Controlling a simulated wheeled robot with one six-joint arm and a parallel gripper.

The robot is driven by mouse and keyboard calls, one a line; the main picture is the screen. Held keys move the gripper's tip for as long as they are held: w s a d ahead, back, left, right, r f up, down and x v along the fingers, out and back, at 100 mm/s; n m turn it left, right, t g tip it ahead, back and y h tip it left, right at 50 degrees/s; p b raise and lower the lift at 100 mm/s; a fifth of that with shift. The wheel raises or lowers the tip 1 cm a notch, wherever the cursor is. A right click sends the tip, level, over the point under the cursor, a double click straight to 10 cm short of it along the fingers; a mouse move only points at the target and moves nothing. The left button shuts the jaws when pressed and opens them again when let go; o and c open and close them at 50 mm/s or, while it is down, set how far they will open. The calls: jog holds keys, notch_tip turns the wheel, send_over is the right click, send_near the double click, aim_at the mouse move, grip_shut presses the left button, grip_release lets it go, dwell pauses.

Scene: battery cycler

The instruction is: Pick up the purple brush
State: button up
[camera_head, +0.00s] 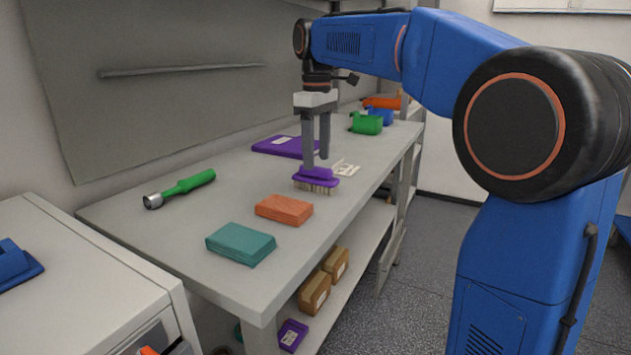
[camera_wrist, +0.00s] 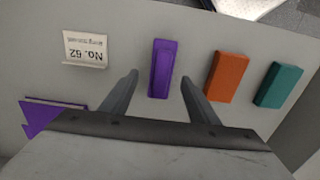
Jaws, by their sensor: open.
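The purple brush (camera_head: 316,177) lies bristles down on the grey workbench, in the middle of the bench in the head view. In the wrist view the brush (camera_wrist: 161,68) stands lengthwise between the lines of the two fingers. My gripper (camera_head: 317,156) points down at the brush from above, with its fingers apart and nothing held. In the wrist view the open fingers of my gripper (camera_wrist: 160,80) lie on either side of the brush's lower end. I cannot tell whether a finger touches the brush.
An orange block (camera_head: 284,209) and a teal block (camera_head: 240,244) lie nearer on the workbench (camera_head: 190,245). A green-handled tool (camera_head: 180,188) lies at left. A purple flat item (camera_head: 284,146) and a white label stand (camera_head: 345,168) are close by. Green and blue bins (camera_head: 366,123) stand farther back.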

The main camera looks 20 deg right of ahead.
aim_at(316, 167)
jog(key=shift+a+f, duration=0.2)
jog(key=shift+f, duration=2.6)
jog(key=c, duration=1.2)
jog(key=shift+r, duration=0.1)
notch_tip(316, 167, up, 10)
jog(key=shift+f, duration=0.1)
